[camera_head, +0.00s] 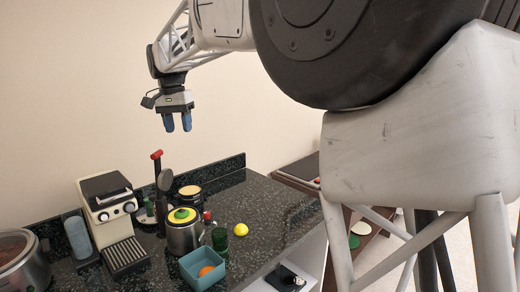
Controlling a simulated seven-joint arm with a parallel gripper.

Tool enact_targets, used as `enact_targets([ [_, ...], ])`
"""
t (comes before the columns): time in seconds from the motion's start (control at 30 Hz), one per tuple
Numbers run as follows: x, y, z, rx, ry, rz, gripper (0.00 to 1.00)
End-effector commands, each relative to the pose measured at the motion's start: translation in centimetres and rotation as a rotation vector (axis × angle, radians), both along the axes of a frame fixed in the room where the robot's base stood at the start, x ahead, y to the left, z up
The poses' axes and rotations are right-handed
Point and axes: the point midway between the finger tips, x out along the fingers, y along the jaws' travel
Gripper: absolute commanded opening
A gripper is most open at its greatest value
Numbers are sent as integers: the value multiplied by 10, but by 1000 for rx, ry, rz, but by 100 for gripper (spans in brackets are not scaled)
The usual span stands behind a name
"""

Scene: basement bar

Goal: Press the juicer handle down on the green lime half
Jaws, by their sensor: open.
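The juicer (163,190) is a dark upright stand on the counter, with a raised lever handle (157,156) tipped in red. My gripper (177,122) hangs with its two blue fingertips pointing down and apart. It is open and empty. In the picture it is above and slightly right of the red tip, with a visible gap and no contact. I cannot clearly make out a green lime half. A green and yellow round top shows on the metal pot (184,237) in front of the juicer, but I cannot tell what it is. The juicer's base is partly hidden.
On the dark speckled counter (262,198), an espresso machine (107,200) stands left of the juicer. A green glass (220,240), a lemon (241,230) and a teal box (190,273) holding an orange fruit (206,271) stand in front and right. The counter's right end is clear.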

Motion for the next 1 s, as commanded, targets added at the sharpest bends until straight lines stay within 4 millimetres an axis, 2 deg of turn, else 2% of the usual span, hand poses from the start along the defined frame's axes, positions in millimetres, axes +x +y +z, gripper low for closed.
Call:
enact_targets([
  [0.03, -6, -17, 2, 4, -4, -1, 46],
  [0.1, -14, -38, 2, 11, -9, 6, 46],
  [0.4, -54, -123, -3, 34, -34, 27, 46],
  [0.67, -97, -191, -15, 50, -57, 46, 46],
  [1.0, -163, -268, -40, 63, -94, 69, 46],
])
